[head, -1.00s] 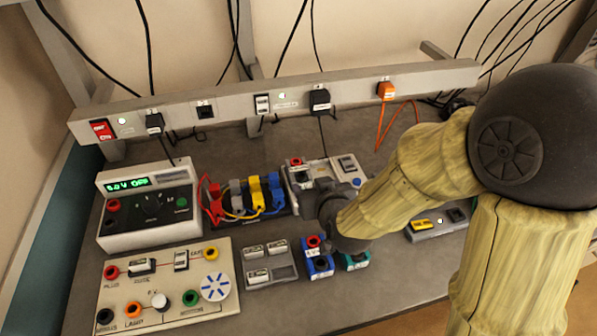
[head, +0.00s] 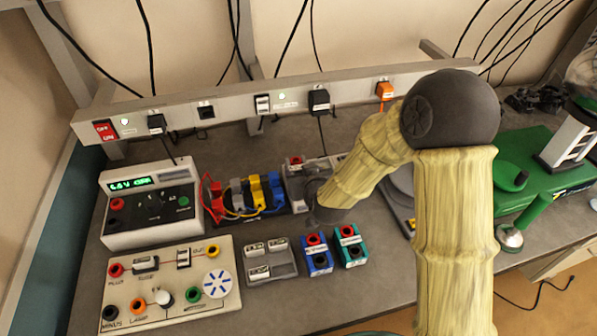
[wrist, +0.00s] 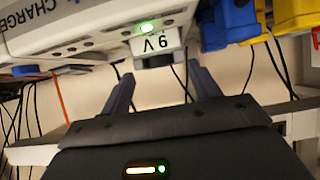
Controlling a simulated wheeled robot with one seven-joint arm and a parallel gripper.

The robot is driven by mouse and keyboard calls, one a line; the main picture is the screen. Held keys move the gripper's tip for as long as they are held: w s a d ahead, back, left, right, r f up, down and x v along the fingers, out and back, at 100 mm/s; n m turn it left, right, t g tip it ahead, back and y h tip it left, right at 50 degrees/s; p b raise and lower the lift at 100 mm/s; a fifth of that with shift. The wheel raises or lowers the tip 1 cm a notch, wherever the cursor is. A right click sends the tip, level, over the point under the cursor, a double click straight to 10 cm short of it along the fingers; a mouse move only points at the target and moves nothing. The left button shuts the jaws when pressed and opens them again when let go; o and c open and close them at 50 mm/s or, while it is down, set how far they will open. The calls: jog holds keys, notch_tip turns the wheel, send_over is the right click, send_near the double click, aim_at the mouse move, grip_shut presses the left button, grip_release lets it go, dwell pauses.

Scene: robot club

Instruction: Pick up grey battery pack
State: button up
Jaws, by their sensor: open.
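A pale grey block labelled "9 V" (wrist: 166,45), which looks like the grey battery pack, sits at the edge of the charger (wrist: 75,30) in the wrist view, below a green light. My gripper (wrist: 160,76) is open, its two dark fingers pointing at the block. The block appears between or just beyond the fingertips; I cannot tell whether they touch it. In the head view the charger (head: 295,199) is partly behind my arm, and my fingers and the grey block are hidden there.
A blue pack (head: 318,262) and a teal pack (head: 351,252) stand in front of the charger. A grey tray (head: 284,271) is left of them. Coloured plugs (head: 256,193) with cables crowd the charger's left side. A power supply (head: 148,222) stands farther left.

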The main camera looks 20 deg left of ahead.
aim_at(299, 168)
jog(key=p+x, duration=0.1)
jog(key=x, duration=0.3)
jog(key=shift+a+p, duration=0.15)
jog(key=shift+p, duration=0.15)
jog(key=shift+w+a+f, duration=0.25)
jog(key=shift+w+a, duration=0.05)
jog(key=shift+w, duration=0.05)
jog(key=shift+s, duration=0.1)
jog(key=c, duration=1.1)
jog(key=shift+o, duration=0.2)
jog(key=shift+r, duration=0.1)
notch_tip(299, 168, up, 10)
jog(key=shift+f+b, duration=0.1)
jog(key=shift+b, duration=0.35)
